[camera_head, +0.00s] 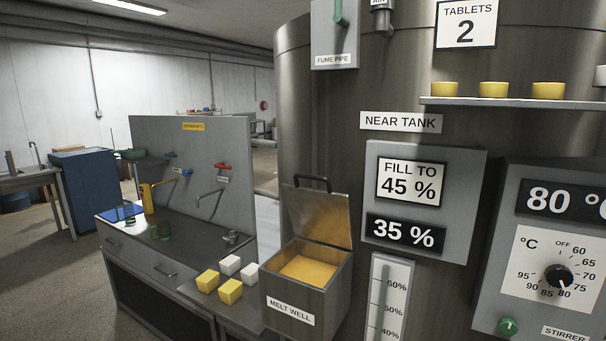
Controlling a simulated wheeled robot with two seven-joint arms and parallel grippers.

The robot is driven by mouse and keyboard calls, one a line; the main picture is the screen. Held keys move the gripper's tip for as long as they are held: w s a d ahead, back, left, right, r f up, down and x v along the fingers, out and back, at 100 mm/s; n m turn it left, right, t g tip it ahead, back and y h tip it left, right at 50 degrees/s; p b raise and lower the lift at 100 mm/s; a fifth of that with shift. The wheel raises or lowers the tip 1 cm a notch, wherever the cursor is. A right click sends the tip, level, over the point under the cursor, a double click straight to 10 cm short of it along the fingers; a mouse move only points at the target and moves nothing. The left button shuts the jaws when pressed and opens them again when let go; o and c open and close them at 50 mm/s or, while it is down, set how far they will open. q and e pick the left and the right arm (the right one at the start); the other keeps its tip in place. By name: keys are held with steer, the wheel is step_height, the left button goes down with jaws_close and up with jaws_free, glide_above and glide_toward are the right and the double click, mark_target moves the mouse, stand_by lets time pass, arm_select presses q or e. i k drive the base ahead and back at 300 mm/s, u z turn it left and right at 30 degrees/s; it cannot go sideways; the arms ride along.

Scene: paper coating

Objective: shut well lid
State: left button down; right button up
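The melt well (296,307) is a metal box with a "MELT WELL" label, fixed against the front of the large tank. Its lid (317,217) stands open, tilted up and back on the far side, with a black handle (312,183) at its top edge. Yellow-orange material (309,269) shows inside the well. Neither of my grippers is in view.
A bench (222,310) left of the well holds yellow blocks (230,291) and white blocks (230,265). A sink counter (165,235) with taps is farther left. A panel (425,200) reading 35 % and a level gauge (389,300) are right of the lid.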

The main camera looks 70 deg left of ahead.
mark_target(323, 216)
steer(key=z, duration=0.05)
steer(key=k, duration=0.9)
steer(key=u, duration=0.9)
